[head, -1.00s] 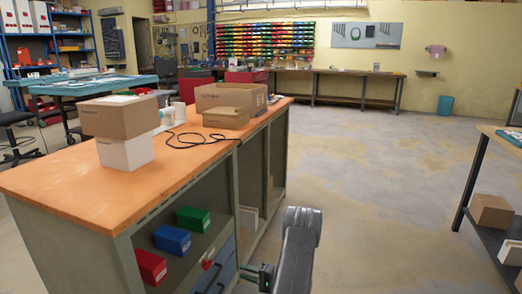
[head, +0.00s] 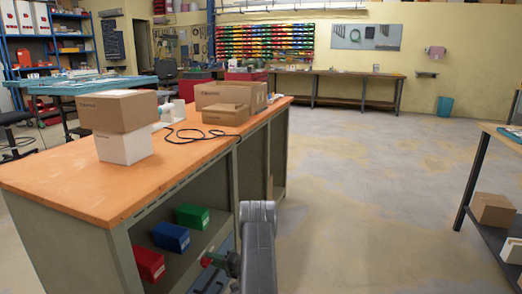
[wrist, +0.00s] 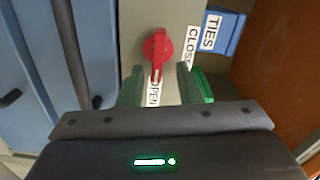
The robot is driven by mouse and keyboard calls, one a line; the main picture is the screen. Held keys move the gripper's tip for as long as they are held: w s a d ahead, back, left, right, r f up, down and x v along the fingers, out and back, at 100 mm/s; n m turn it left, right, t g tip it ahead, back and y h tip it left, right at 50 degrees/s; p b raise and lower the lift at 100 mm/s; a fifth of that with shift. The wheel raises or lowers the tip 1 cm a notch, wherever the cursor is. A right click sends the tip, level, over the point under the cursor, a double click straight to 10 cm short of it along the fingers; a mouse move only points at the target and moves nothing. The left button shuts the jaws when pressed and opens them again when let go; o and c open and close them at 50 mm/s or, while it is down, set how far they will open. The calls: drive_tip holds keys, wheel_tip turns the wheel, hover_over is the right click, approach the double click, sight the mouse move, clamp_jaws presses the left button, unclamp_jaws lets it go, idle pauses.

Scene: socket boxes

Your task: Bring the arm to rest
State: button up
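My gripper (wrist: 161,82) is open in the wrist view, its two green fingers wide apart and nothing held between them. A red rotary handle (wrist: 157,44) on a grey panel lies just ahead of it. The handle's lever points down to the OPEN label (wrist: 153,92), and its lower end shows between the fingers with gaps on both sides. The CLOSE label (wrist: 191,47) is to the right. In the head view my arm reaches to the workbench's open side, with the green fingertips (head: 218,260) low beside the shelf; the handle is hard to make out there.
The orange-topped workbench (head: 60,190) carries cardboard boxes (head: 118,111) and a black cable. Red, blue and green bins (head: 171,237) sit on its shelf. A blue box marked TIES (wrist: 218,32) is close to the right finger. Open floor (head: 370,200) lies to the right.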

drive_tip(key=n, duration=0.5)
drive_tip(key=shift+s+a+r, duration=0.1)
drive_tip(key=shift+s+r, duration=0.05)
drive_tip(key=shift+r, duration=0.2)
idle(0.3)
